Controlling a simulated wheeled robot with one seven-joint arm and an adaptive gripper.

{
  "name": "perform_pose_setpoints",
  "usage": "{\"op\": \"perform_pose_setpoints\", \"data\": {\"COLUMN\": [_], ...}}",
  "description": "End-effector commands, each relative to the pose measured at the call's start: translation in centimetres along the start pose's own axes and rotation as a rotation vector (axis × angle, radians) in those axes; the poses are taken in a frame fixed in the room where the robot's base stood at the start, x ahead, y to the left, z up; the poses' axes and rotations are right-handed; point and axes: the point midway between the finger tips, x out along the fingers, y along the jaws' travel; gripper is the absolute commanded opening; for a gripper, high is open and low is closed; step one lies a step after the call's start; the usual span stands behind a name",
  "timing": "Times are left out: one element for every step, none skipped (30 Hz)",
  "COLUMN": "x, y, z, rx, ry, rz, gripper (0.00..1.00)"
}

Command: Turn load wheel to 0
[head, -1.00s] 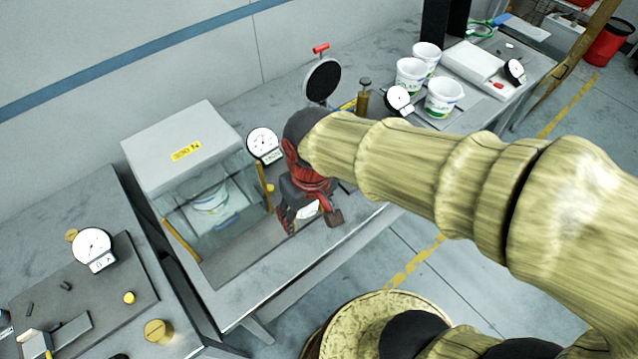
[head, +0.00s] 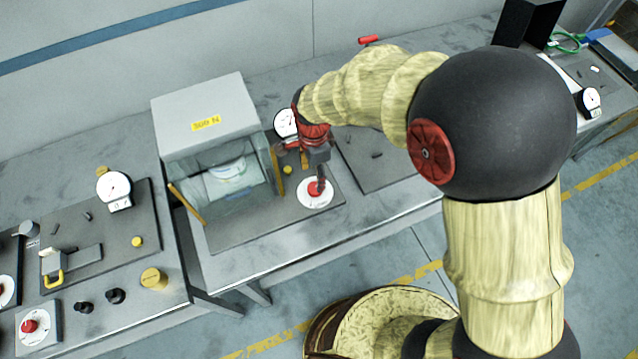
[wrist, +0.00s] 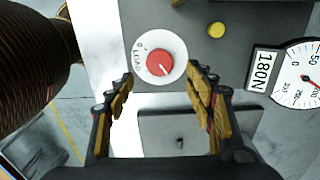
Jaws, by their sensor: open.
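The load wheel is a red knob (wrist: 160,63) on a round white dial marked 0 and LOAD, and it is near the top middle of the wrist view. In the head view the load wheel (head: 314,189) sits on the grey base plate in front of the box marked 500 N. My gripper (wrist: 163,82) is open and empty, with its fingers apart on both sides just below the dial in the wrist view. In the head view my gripper (head: 318,178) hangs over the load wheel and partly covers it. I cannot tell whether it touches the knob.
A gauge (wrist: 300,75) with a 180N display stands right of the dial. A yellow button (wrist: 216,30) lies near it. The clear-fronted box (head: 205,115) stands left of my gripper. A second station with a gauge (head: 113,187) is at the left.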

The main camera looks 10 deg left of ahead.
Motion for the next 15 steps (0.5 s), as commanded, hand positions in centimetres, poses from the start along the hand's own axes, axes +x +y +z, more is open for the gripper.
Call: {"op": "perform_pose_setpoints", "data": {"x": [0.6, 1.0, 1.6, 2.0, 2.5, 3.1, 3.6, 4.1, 4.7, 5.1, 5.5, 5.9, 6.2, 6.5, 6.8], "y": [0.1, 0.1, 0.1, 0.1, 0.1, 0.1, 0.1, 0.1, 0.1, 0.1, 0.1, 0.1, 0.1, 0.1, 0.1], "z": [0.0, 0.0, 0.0, 0.0, 0.0, 0.0, 0.0, 0.0, 0.0, 0.0, 0.0, 0.0, 0.0, 0.0, 0.0], "rx": [0.002, 0.001, 0.001, 0.000, 0.000, 0.000, 0.000, 0.000, -0.001, -0.001, -0.001, -0.001, -0.001, -0.001, -0.001], "ry": [0.000, 0.000, 0.000, 0.000, 0.000, 0.000, 0.000, 0.000, 0.000, 0.000, 0.000, 0.000, 0.000, 0.000, 0.000], "rz": [0.003, 0.003, 0.004, 0.005, 0.004, 0.003, 0.004, 0.004, 0.004, 0.004, 0.004, 0.002, 0.001, 0.001, 0.002], "gripper": [0.54, 0.54, 0.54, 0.54, 0.54, 0.54, 0.54, 0.54, 0.54, 0.54, 0.54, 0.54, 0.54, 0.54, 0.54]}}
